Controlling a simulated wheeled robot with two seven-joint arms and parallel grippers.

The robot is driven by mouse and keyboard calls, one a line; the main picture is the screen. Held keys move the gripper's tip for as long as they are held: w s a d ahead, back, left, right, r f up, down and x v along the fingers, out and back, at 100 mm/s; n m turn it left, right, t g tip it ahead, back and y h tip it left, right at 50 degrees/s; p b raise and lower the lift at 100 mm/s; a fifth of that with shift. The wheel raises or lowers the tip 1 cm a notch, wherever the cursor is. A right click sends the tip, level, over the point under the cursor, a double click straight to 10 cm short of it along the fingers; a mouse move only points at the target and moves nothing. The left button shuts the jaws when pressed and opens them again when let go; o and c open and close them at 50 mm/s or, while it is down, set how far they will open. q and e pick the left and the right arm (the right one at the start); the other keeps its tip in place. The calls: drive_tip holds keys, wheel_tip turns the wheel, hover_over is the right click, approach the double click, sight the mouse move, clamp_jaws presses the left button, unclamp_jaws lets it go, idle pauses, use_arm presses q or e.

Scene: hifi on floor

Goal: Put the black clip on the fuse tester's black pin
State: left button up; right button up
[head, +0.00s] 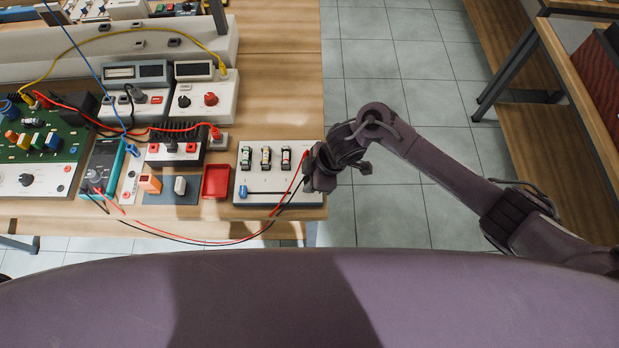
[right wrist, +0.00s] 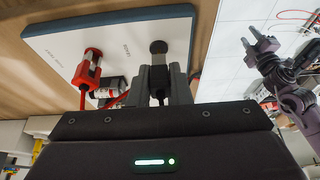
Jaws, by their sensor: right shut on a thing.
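The fuse tester (head: 280,200) is a white panel at the table's right front corner, with three small fuses in it. The right wrist view shows its panel (right wrist: 60,42) at a slant. My right gripper (head: 309,178) is at its right edge. In the right wrist view the gripper (right wrist: 160,86) is shut on the black clip (right wrist: 159,92). The black pin (right wrist: 158,47) lies right in line beyond the clip; I cannot tell if they touch. A red clip (right wrist: 88,68) is at the panel beside it. My left gripper (right wrist: 261,46) looks open and empty.
Red and black leads (head: 225,242) loop off the table's front edge from the meter (head: 103,165). A red tray (head: 216,181) lies left of the tester. Other instruments crowd the left. Open floor (head: 400,110) lies right of the table.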

drive_tip(key=shift+f+b, duration=0.6)
drive_tip(key=shift+f, duration=0.2)
idle(0.9)
drive_tip(key=o, duration=0.9)
drive_tip(key=shift+r, duration=0.1)
drive_tip(key=v, duration=0.7)
drive_tip(key=shift+d+r, duration=0.2)
drive_tip(key=shift+r, duration=0.1)
